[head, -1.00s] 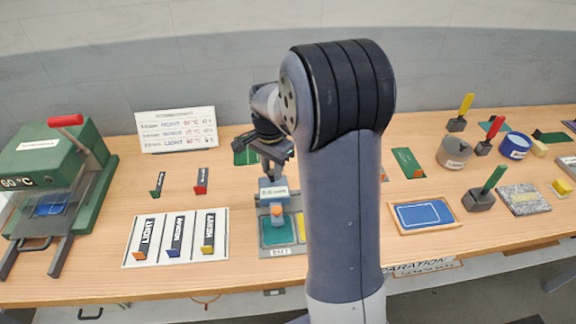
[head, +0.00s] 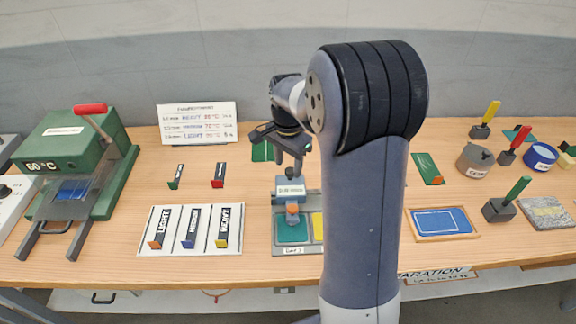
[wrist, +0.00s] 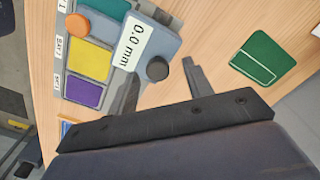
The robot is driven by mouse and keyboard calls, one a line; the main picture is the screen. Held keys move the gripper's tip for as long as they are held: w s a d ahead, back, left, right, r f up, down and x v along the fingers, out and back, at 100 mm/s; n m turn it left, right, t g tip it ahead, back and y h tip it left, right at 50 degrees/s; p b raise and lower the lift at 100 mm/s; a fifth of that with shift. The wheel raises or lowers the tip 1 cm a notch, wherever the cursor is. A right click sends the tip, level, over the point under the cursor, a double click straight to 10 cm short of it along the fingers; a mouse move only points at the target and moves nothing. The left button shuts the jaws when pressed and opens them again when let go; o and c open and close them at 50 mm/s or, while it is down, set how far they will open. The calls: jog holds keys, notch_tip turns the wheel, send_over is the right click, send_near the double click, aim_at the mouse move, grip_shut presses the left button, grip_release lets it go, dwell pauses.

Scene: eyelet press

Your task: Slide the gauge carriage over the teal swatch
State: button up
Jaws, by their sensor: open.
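The gauge carriage (head: 290,188) is a blue-grey block with a white label, reading 0.0 mm in the wrist view (wrist: 136,42). It has a dark round knob (wrist: 157,68) and an orange disc (wrist: 77,27) at its swatch side. The teal swatch (head: 291,230) lies in the gauge's base just in front of the carriage in the head view; the wrist view shows part of it at the top edge (wrist: 113,9). My gripper (wrist: 160,78) is open, its fingers apart with the dark knob showing between their tips. Whether they touch it, I cannot tell. In the head view my gripper (head: 288,146) is above and behind the carriage.
A yellow swatch (wrist: 88,59) and a purple swatch (wrist: 83,92) follow the teal one. A green card (wrist: 263,58) lies beyond. A sample board (head: 182,249) is left of the gauge, a green press (head: 75,140) farther left.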

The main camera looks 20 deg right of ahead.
notch_tip(320, 180, up, 9)
jog(key=shift+r+b, duration=0.2)
jog(key=shift+b, duration=0.15)
jog(key=p, duration=0.1)
send_over(302, 178)
jog(key=a, duration=0.4)
jog(key=f, duration=1)
jog(key=shift+w+d+f, duration=0.15)
jog(key=shift+w+d, duration=0.05)
jog(key=shift+w, duration=0.2)
jog(key=d, duration=0.3)
jog(key=shift+s+d+f, duration=0.25)
jog(key=shift+s+f, duration=0.05)
jog(key=shift+s, duration=0.1)
jog(key=shift+s+d, duration=0.2)
jog(key=shift+d, duration=0.5)
